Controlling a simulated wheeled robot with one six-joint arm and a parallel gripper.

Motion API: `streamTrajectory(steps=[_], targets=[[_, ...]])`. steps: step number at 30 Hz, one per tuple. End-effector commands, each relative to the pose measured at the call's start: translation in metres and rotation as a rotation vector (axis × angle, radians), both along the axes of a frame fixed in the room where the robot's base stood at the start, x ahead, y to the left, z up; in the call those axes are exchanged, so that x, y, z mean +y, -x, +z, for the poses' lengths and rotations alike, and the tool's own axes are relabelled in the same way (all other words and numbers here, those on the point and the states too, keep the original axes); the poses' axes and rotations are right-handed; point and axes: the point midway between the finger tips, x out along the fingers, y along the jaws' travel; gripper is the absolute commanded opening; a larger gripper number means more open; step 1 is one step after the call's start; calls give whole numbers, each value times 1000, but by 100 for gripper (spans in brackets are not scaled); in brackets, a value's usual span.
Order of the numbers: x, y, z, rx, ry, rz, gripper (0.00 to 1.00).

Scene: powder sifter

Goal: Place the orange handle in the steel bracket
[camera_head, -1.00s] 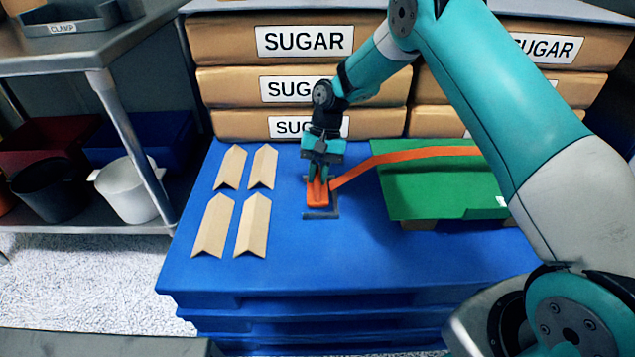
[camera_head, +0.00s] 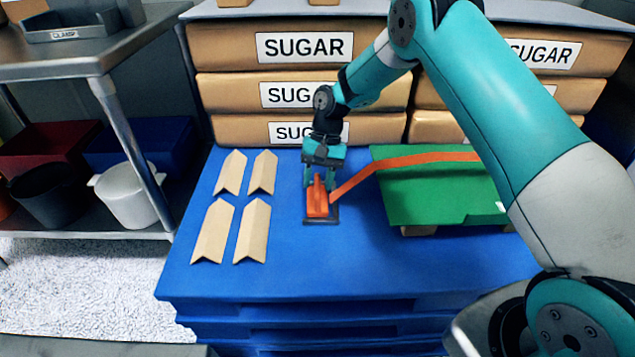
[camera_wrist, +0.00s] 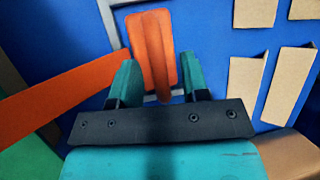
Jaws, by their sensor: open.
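The orange handle (camera_head: 316,203) lies flat on the blue surface within the grey steel bracket (camera_head: 322,222). In the wrist view the handle (camera_wrist: 152,48) has a raised central ridge, and part of the bracket (camera_wrist: 114,28) shows at its left and top edge. My gripper (camera_head: 320,181) is just above the back end of the handle. In the wrist view its two fingers (camera_wrist: 161,76) are apart, one on each side of the handle's ridge, with a gap to it. Whether the handle sits fully down in the bracket is hard to tell.
An orange strip (camera_head: 410,160) runs beside the handle up over a green sheet (camera_head: 435,195) on the right. Several folded tan pieces (camera_head: 250,230) lie on the left. Sugar boxes (camera_head: 230,95) stand behind. The blue front area (camera_head: 330,265) is clear.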

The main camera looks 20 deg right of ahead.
Motion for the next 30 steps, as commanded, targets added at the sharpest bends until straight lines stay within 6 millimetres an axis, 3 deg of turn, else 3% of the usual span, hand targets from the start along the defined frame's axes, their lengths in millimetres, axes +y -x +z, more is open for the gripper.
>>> streamTrajectory(steps=[1, 9, 20, 23, 25, 30], targets=[[-3, -4, 14, -4, 0, -1, 42], [-21, -23, 69, -4, 0, -2, 42], [-26, -30, 112, -16, -8, 20, 42], [-11, -15, 144, -61, -28, 76, 42], [4, 5, 176, -110, -51, 139, 42], [38, 83, 247, -253, -109, 328, 42]])
